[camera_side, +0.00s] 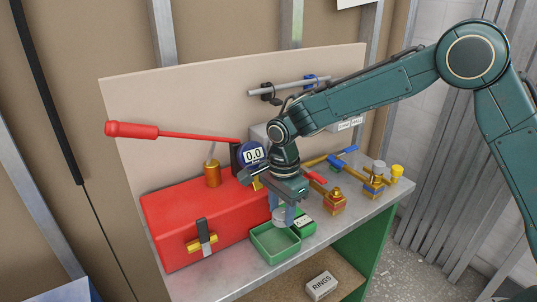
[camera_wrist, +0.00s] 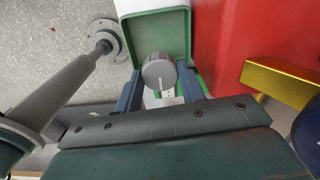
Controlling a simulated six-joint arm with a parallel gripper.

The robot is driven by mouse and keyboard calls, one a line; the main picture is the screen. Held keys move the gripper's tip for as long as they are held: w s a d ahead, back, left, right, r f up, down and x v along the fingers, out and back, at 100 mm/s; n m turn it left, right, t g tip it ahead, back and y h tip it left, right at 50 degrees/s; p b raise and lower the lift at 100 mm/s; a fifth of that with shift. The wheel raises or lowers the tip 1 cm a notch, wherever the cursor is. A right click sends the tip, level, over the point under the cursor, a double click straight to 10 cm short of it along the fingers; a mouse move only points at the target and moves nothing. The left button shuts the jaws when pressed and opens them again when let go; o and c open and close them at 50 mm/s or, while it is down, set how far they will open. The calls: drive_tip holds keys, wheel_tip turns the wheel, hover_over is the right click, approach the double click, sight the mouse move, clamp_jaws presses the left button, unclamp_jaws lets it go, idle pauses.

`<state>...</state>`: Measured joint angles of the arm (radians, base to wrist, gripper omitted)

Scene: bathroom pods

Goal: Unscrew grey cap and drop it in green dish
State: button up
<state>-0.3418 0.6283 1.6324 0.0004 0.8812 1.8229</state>
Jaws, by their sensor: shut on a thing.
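My gripper (camera_side: 282,218) is shut on a round grey cap (camera_wrist: 158,71), which also shows in the side view (camera_side: 280,217). The cap has a pale line on its face and sits between the two blue-grey fingers. The green dish (camera_side: 262,253) is an open square tray at the front edge of the bench. In the side view the cap appears above the dish's back edge, apart from its floor. In the wrist view the dish (camera_wrist: 187,35) lies beyond the cap. No cap is visible inside the dish.
A red toolbox (camera_side: 165,225) stands left of the dish. A green box with a white label (camera_side: 304,226) is close on the right. Brass valves (camera_side: 333,204) with red and blue handles and a yellow cap (camera_side: 397,173) stand further right. A red-handled lever (camera_side: 135,131) extends left.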

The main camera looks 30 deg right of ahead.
drive_tip(key=shift+f, duration=2.1)
drive_tip(key=o, duration=0.8)
drive_tip(key=shift+r, duration=0.1)
wheel_tip(320, 180, up, 14)
drive_tip(key=shift+f, duration=0.2)
